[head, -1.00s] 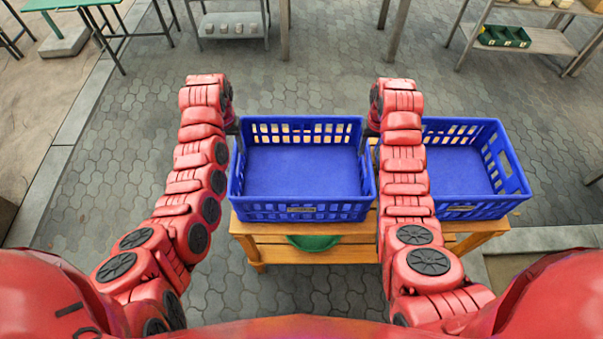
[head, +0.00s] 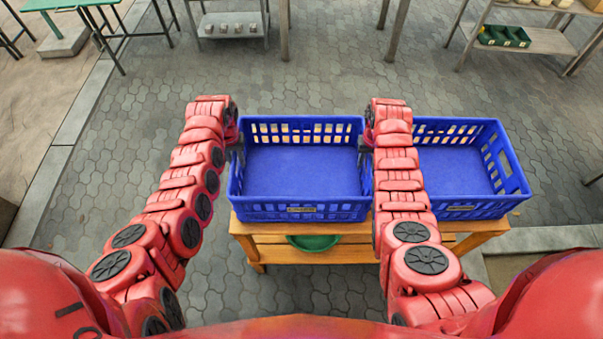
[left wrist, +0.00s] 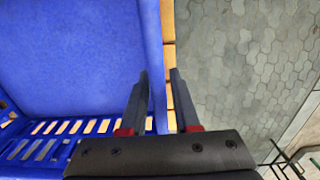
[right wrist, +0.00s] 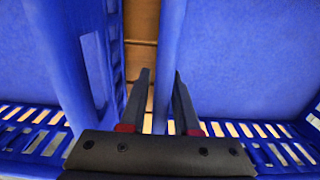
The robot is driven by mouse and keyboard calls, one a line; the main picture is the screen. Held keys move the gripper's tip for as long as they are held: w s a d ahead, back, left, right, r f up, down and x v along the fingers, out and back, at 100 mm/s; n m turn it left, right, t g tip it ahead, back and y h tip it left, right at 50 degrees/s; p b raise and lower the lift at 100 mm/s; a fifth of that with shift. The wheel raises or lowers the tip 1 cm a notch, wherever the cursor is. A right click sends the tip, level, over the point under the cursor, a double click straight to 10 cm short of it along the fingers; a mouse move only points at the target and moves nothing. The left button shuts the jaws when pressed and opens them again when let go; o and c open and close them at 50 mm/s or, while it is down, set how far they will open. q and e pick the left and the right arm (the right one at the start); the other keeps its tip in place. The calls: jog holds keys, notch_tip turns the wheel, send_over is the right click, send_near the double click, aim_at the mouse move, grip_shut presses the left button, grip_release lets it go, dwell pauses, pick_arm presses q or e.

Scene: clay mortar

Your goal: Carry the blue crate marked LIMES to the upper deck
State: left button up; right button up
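Two blue crates stand side by side on a wooden table or cart: a left crate (head: 302,172) and a right crate (head: 452,172). Each has a small front label, too small to read, so I cannot tell which says LIMES. My left gripper (head: 238,153) is at the left crate's left wall. Its open fingers (left wrist: 159,90) straddle that wall, one inside and one outside, with a gap showing. My right gripper (head: 365,150) is at the same crate's right wall. Its open fingers (right wrist: 160,90) straddle that wall, the outer one between the crates. The left crate looks empty.
The wooden table (head: 345,252) has a lower level with a green bowl (head: 313,242). Racks with small goods stand at the back, including a green bin tray (head: 504,36). Paved floor to the left is clear. The gap between the two crates is narrow.

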pick_arm(q)
grip_shut()
pick_arm(e)
grip_shut()
dwell(0.9)
